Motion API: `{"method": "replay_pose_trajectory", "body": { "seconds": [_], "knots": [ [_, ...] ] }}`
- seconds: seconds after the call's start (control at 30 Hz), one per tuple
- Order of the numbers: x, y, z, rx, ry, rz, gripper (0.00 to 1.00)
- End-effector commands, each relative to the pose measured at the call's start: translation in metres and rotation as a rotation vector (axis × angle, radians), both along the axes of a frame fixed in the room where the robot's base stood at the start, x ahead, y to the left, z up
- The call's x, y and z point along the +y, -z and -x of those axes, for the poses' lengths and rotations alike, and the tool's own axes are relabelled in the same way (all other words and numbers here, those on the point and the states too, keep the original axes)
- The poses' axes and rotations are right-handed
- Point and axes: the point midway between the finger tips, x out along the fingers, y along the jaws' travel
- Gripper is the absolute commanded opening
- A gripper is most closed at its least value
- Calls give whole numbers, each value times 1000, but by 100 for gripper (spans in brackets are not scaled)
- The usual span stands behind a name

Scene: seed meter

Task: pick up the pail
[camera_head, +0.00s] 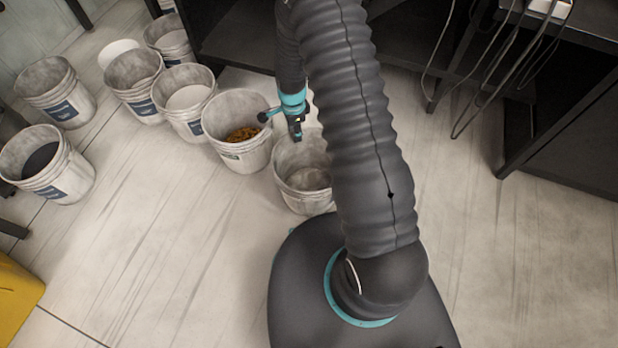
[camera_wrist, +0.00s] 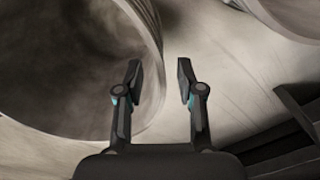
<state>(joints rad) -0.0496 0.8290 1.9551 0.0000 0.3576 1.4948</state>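Several pale grey pails stand on the floor, and the task line does not say which one is meant. My gripper (camera_head: 296,132) hangs at the back rim of an empty-looking pail (camera_head: 303,185), partly covered by my arm in the head view. In the wrist view my gripper (camera_wrist: 158,68) is open with nothing clasped. A large pail (camera_wrist: 75,75) fills the left there; its wall edge passes between the two fingertips in the picture. The left finger overlaps the pail and the right finger lies over floor. I cannot tell whether either finger touches it.
A pail with orange-brown contents (camera_head: 240,140) stands just left of the empty one. More pails (camera_head: 182,100) stand farther left. A dark bench frame (camera_head: 570,130) with hanging cables is at right. A yellow object (camera_head: 15,300) is at lower left. The floor at front left is clear.

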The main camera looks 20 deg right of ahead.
Motion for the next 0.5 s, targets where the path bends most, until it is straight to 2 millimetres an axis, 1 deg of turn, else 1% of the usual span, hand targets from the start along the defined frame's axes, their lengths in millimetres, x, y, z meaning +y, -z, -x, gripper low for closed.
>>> {"method": "replay_pose_trajectory", "body": {
  "seconds": [0.13, 0.37, 0.5],
  "knots": [
    [-2, 12, 2, 2, 1, 0, 38],
    [-5, 44, 5, 3, 0, 0, 38],
    [-5, 52, 5, 0, 0, 0, 38]
  ]
}}
